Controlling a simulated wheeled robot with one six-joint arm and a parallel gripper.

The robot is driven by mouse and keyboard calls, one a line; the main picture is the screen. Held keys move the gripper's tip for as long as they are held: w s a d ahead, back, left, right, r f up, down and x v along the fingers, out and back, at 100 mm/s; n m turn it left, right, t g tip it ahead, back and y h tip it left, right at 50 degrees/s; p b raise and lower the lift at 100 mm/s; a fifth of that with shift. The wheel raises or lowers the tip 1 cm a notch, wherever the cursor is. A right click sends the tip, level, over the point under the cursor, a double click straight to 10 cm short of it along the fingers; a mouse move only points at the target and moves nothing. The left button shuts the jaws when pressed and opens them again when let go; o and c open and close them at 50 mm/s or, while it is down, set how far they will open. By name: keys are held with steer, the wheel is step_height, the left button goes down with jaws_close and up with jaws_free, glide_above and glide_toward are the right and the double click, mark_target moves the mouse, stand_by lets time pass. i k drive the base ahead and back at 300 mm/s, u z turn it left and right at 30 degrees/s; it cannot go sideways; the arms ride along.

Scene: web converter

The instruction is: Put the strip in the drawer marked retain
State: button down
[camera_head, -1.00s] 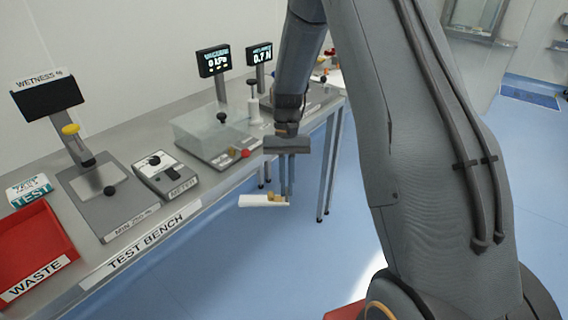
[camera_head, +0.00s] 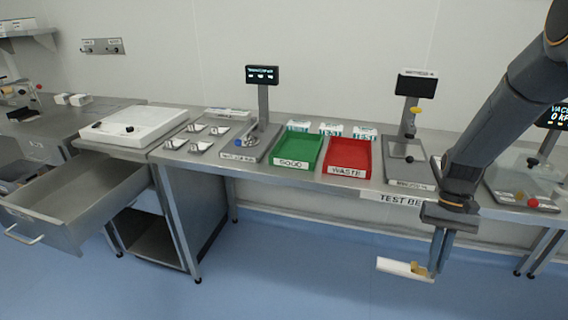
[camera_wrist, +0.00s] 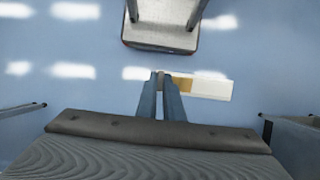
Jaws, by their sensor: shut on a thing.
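The strip (camera_head: 394,265) is a pale, flat piece with a tan end. My gripper (camera_head: 434,272) is shut on its tan end and holds it in the air over the blue floor, in front of the test bench. In the wrist view the strip (camera_wrist: 210,88) sticks out to the right from between the fingers (camera_wrist: 166,84). An open metal drawer (camera_head: 88,195) with a bar handle stands out from the bench at the far left in the head view. Its inside looks empty. I cannot read any retain mark on it.
The test bench (camera_head: 290,180) carries a green GOOD tray (camera_head: 300,154), a red WASTE tray (camera_head: 348,160) and test devices. A white slab (camera_head: 130,126) lies on the bench behind the open drawer. The floor (camera_head: 310,270) between gripper and drawer looks clear.

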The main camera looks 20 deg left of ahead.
mark_target(102, 187)
steer(key=u, duration=0.65)
steer(key=i, duration=0.55)
steer(key=u, duration=1.15)
steer(key=i, duration=1.05)
steer(key=u, duration=1.2)
steer(key=i, duration=0.3)
steer(key=u, duration=0.1)
